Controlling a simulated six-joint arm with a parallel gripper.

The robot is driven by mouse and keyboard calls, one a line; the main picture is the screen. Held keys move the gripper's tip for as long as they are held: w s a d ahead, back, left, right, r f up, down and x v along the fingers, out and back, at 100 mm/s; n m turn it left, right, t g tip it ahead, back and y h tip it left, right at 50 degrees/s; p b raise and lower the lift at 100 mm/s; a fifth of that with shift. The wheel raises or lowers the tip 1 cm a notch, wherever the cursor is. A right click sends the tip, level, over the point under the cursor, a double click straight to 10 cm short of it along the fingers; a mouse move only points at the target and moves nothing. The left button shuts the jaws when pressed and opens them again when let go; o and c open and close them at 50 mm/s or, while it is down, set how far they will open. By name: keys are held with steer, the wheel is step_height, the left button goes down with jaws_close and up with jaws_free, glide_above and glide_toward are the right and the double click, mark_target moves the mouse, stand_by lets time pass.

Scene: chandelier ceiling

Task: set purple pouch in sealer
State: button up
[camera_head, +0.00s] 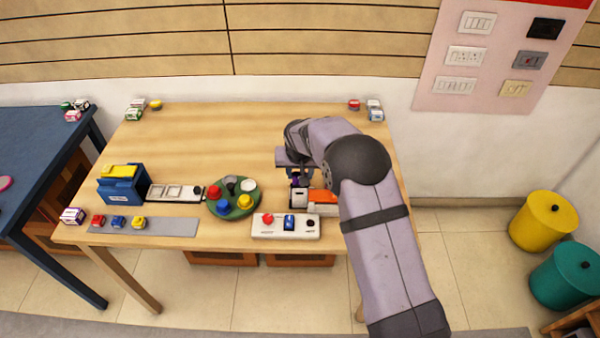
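My gripper (296,180) points down over the right half of the wooden table, at the end of my grey arm. A small dark purple patch (298,183) shows at its fingertips. It may be the purple pouch, but it is too small to tell, and I cannot tell whether the fingers hold it. Just below and touching it in the picture is a white and orange device (323,198), which may be the sealer. My arm partly hides its right side. A blue machine with a yellow top (122,184) stands at the table's left.
A green round tray (222,211) with several coloured pieces sits left of my gripper. A white button panel (268,230) lies at the front edge. Small blocks (118,221) rest on a grey strip (178,228). The back middle of the table (230,130) is clear.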

steer(key=shift+f+b, duration=0.5)
steer(key=shift+b, duration=0.1)
stand_by(0.7)
stand_by(0.4)
steer(key=o, duration=1.8)
steer(key=shift+r, duration=0.15)
steer(key=shift+r+p, duration=2.3)
steer(key=shift+r, duration=1.3)
